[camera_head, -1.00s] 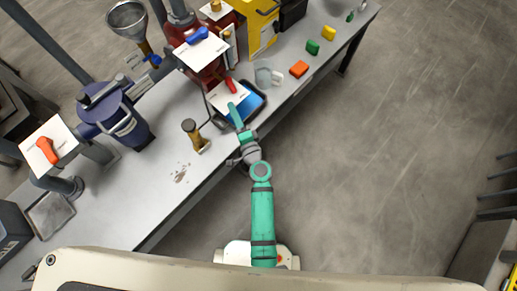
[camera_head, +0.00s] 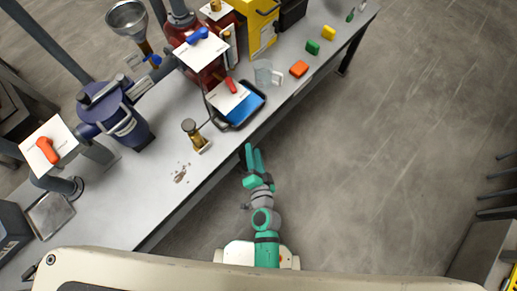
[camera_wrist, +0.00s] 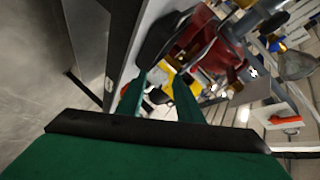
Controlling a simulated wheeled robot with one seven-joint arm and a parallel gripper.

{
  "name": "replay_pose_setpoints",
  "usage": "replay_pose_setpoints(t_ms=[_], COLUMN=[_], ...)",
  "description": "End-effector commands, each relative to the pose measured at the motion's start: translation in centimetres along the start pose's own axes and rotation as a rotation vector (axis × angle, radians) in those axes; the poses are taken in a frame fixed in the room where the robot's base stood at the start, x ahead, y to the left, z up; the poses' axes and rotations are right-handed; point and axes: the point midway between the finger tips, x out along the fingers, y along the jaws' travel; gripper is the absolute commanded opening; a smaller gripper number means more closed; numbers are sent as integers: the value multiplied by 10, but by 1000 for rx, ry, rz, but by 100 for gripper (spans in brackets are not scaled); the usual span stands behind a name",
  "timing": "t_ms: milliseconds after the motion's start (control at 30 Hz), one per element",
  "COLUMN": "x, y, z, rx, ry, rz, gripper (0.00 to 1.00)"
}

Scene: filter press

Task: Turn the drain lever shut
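Three lever handles on white plates show in the head view, and I cannot read which label says drain. A red handle (camera_head: 231,85) sits on a plate over the blue-bottomed tray (camera_head: 262,96). A blue handle (camera_head: 198,35) sits on a higher plate by the red machine (camera_head: 200,68). An orange-red handle (camera_head: 47,150) sits on a plate at the left, and an orange one shows in the wrist view (camera_wrist: 286,120). My gripper (camera_head: 253,151) is open and empty, off the bench's front edge, apart from every handle. Its fingers stand apart in the wrist view (camera_wrist: 160,80).
On the bench (camera_head: 165,185) are a brass-coloured post (camera_head: 193,133), a dark blue vessel (camera_head: 120,118), a clear jug (camera_head: 263,72) and coloured blocks (camera_head: 299,68). A funnel (camera_head: 127,18) stands at the back. The floor (camera_head: 370,170) right of my arm is clear.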

Motion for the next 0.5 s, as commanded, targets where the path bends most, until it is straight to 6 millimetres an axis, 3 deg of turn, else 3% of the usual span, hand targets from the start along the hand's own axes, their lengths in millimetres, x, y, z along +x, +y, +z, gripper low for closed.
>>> replay_pose_setpoints(t_ms=[200,500], x=[-32,-48], y=[7,9], z=[-3,-6], rx=[-99,-155], ry=[25,40], rz=[45,66], gripper=[33,33])
